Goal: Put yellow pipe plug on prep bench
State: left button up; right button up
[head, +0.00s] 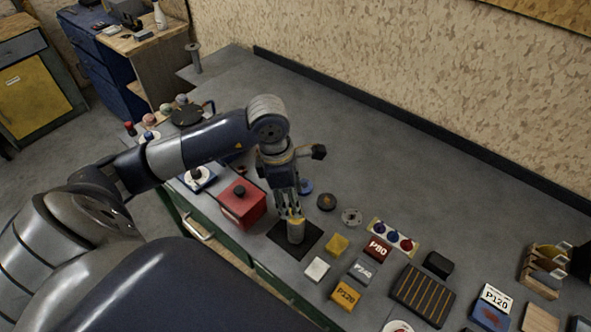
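A small yellow piece (294,213), likely the yellow pipe plug, shows at the top of a short grey cylinder (296,233). The cylinder stands upright on a black square mat (279,236) on the grey bench top. My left gripper (292,208) points down right over the cylinder, its fingertips at the yellow piece. The fingers partly hide the piece, so I cannot tell whether they are closed on it. My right gripper is not in view. No label marks which surface is the prep bench; a wood-topped bench (150,40) stands at the back left.
A red box (243,205) stands left of the mat. The bench top toward the wall (370,150) is clear.

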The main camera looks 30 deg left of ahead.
pick_arm(q)
jog(key=shift+w+d+f+p, duration=0.1)
jog(key=shift+w+f+p, duration=0.15)
jog(key=shift+f+p, duration=0.25)
jog(key=f, duration=0.1)
jog(key=f+p, duration=0.2)
jog(key=f, duration=0.1)
jog(key=shift+d, duration=0.3)
jog(key=shift+f, duration=0.35)
jog(key=shift+w, duration=0.1)
jog(key=shift+c, duration=0.5)
jog(key=c, duration=0.6)
